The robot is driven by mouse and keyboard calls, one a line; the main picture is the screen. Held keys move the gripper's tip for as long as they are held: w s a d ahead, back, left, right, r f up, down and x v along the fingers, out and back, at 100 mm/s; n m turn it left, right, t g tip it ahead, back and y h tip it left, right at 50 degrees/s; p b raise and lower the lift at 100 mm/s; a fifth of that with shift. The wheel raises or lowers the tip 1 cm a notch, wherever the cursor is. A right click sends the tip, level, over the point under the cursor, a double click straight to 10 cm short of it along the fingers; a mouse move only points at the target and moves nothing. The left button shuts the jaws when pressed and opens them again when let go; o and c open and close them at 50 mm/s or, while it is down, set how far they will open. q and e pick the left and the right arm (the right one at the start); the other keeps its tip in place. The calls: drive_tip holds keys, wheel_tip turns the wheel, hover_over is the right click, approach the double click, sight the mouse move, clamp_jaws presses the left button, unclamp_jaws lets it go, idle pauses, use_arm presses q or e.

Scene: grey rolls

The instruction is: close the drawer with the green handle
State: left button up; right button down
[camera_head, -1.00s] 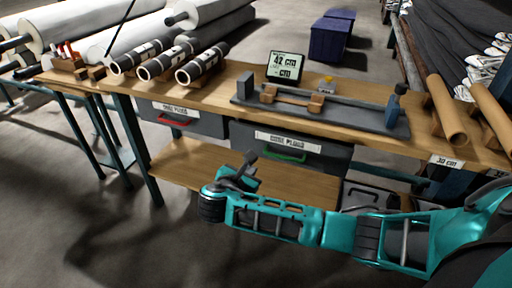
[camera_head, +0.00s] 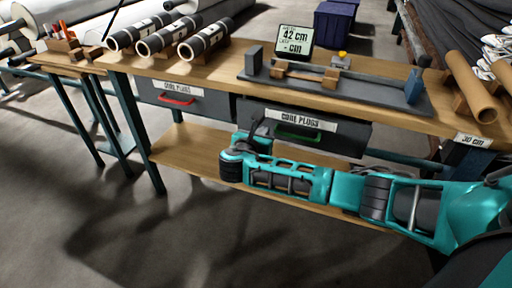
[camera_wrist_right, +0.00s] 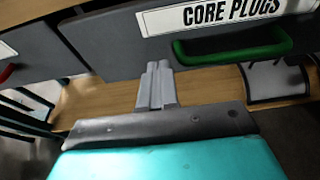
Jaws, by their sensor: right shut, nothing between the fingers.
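The grey drawer (camera_head: 345,143) with the green handle (camera_head: 298,134) is under the workbench, right of centre in the head view, with a "CORE PLUGS" label on its front. How far it stands out from the bench is hard to tell. In the right wrist view the green handle (camera_wrist_right: 235,50) is at the upper right. My right gripper (camera_head: 262,127) is in front of the left part of this drawer, left of the handle. My left gripper is out of view.
A second grey drawer with a red handle (camera_head: 177,100) is to the left. The workbench (camera_head: 225,72) carries black-and-white rolls (camera_head: 160,40), a grey fixture (camera_head: 345,87) and a display (camera_head: 294,40). A wooden lower shelf (camera_head: 185,150) runs beneath the drawers.

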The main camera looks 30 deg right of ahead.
sight(270, 124)
drive_tip(key=shift+w+d+b, duration=0.3)
drive_tip(key=shift+w+d, duration=0.55)
drive_tip(key=shift+d, duration=0.2)
drive_tip(key=shift+w+d, duration=0.1)
drive_tip(key=shift+w, duration=0.05)
